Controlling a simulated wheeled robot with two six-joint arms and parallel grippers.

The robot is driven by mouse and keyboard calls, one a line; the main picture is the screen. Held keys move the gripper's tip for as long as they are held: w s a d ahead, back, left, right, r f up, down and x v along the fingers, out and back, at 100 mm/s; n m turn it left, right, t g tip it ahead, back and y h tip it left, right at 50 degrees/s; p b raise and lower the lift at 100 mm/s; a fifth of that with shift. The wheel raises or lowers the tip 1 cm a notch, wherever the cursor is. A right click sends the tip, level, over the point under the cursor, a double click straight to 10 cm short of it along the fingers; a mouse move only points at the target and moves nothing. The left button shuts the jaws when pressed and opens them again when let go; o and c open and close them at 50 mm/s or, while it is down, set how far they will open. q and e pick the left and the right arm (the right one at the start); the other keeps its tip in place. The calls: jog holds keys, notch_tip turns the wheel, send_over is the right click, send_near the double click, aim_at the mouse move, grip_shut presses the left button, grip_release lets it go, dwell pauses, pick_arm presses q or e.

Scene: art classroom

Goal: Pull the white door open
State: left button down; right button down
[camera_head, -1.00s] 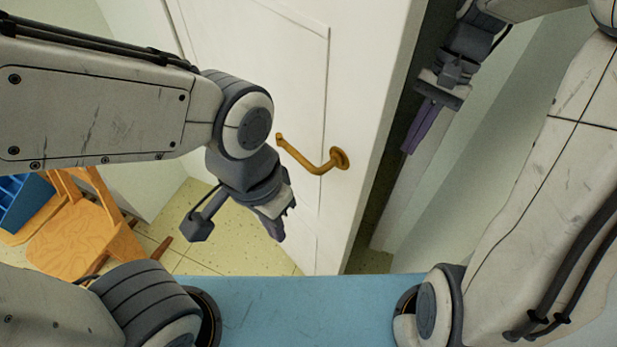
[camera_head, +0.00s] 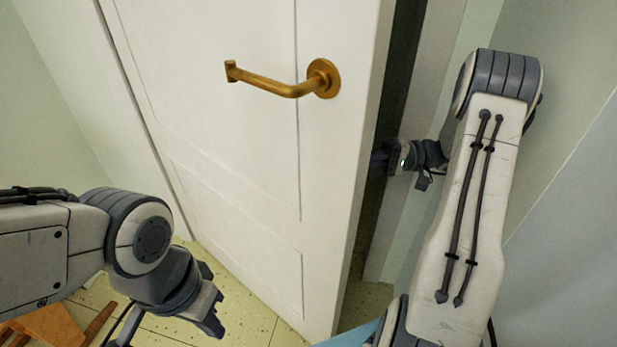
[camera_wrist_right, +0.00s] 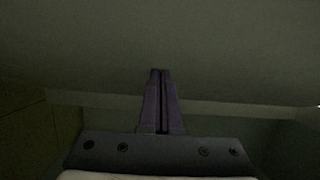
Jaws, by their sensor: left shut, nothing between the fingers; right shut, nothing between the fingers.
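The white door (camera_head: 225,140) stands ajar in the head view, with a dark gap along its right edge. Its brass lever handle (camera_head: 285,88) is near that edge, with no gripper on it. My right gripper (camera_head: 379,160) reaches into the gap beside the door's edge, its fingertips partly hidden behind it. In the right wrist view the fingers (camera_wrist_right: 161,73) are shut and empty, facing a dim, plain surface; I cannot tell if they touch it. My left gripper (camera_head: 217,311) is shut and empty, low in front of the door and below the handle.
The pale door frame (camera_head: 425,120) and wall stand right of the gap, close to my right arm. An orange wooden chair (camera_head: 50,328) is at the lower left. Speckled yellow floor (camera_head: 245,325) shows below the door.

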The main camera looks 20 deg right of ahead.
jog(key=x, duration=0.9)
jog(key=shift+a, duration=0.4)
jog(key=shift+a, duration=0.15)
